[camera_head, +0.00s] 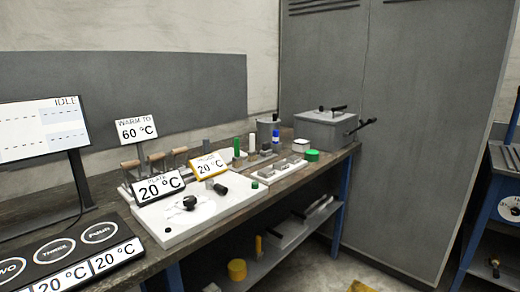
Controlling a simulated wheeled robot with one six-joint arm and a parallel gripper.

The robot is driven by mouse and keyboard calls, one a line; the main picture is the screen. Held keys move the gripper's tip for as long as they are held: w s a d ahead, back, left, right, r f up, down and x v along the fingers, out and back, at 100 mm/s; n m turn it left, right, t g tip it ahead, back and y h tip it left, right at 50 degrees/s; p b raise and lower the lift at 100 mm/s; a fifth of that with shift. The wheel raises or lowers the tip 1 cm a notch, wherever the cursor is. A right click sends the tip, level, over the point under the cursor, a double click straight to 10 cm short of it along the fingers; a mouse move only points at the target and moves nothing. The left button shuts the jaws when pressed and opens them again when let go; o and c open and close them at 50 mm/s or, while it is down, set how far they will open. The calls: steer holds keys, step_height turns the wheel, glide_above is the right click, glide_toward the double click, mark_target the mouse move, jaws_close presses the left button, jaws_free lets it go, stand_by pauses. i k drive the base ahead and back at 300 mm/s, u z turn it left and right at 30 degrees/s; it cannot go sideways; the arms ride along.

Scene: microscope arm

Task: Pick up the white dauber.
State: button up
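Several small upright daubers stand in a row toward the back of the bench. The one that looks white (252,143) stands between a green one (237,147) and a blue one (276,138). It is small in this view, so its exact shape is hard to tell. My gripper is not in view, and nothing is seen touching the daubers.
In front lies a white plate (222,212) with small dark parts and a 20 °C sign. A grey lidded box (325,130) with black handles stands at the bench's far end. Wooden-handled tools (155,158) and a monitor (42,125) are at left. Shelves hang below.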

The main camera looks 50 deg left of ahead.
mark_target(252, 152)
steer(key=u, duration=0.35)
steer(key=i, duration=1.5)
steer(key=u, duration=1.4)
steer(key=i, duration=0.85)
steer(key=u, duration=1.05)
